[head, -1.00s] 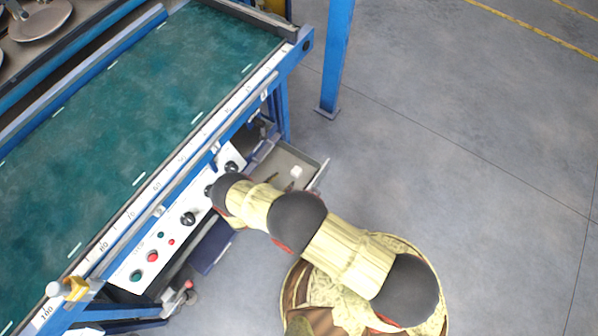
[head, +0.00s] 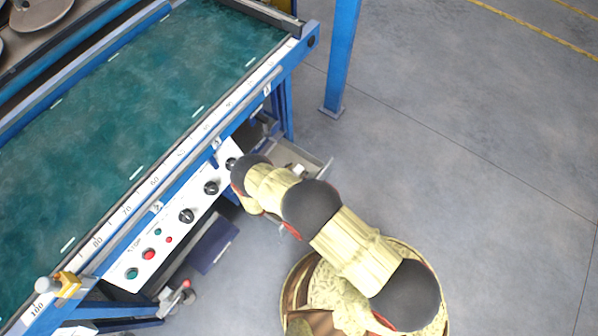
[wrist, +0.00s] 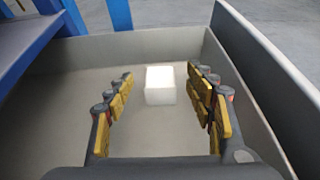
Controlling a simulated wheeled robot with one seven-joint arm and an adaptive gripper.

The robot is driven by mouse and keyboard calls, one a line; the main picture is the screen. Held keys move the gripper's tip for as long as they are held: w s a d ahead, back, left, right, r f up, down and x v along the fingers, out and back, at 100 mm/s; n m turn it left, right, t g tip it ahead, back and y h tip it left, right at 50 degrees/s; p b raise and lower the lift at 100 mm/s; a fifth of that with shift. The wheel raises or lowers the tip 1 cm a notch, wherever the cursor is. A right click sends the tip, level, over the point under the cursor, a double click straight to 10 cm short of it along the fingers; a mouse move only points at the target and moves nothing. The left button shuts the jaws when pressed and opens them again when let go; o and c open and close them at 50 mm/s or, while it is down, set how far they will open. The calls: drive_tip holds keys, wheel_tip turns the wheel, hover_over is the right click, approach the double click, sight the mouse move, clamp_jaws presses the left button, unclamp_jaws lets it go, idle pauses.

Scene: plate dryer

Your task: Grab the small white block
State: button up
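The small white block (wrist: 160,86) sits on the floor of a grey open drawer or tray (wrist: 70,56) in the wrist view, near its far wall. In the head view the block (head: 300,169) shows as a small pale patch in the tray (head: 318,163), partly hidden by my arm. My gripper (wrist: 163,92) is open, with yellow-padded fingers on both sides in the wrist view. The block appears between the fingertips, slightly beyond them, with a gap on each side. I see no contact. In the head view my arm hides the gripper.
The tray's walls stand close around my gripper, the right wall (wrist: 262,85) nearest. A blue machine frame (head: 286,108) and a panel with knobs and buttons (head: 180,222) border the tray on the left. Clear grey floor (head: 450,170) lies to the right.

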drive_tip(key=shift+c, duration=1.2)
drive_tip(key=c, duration=1)
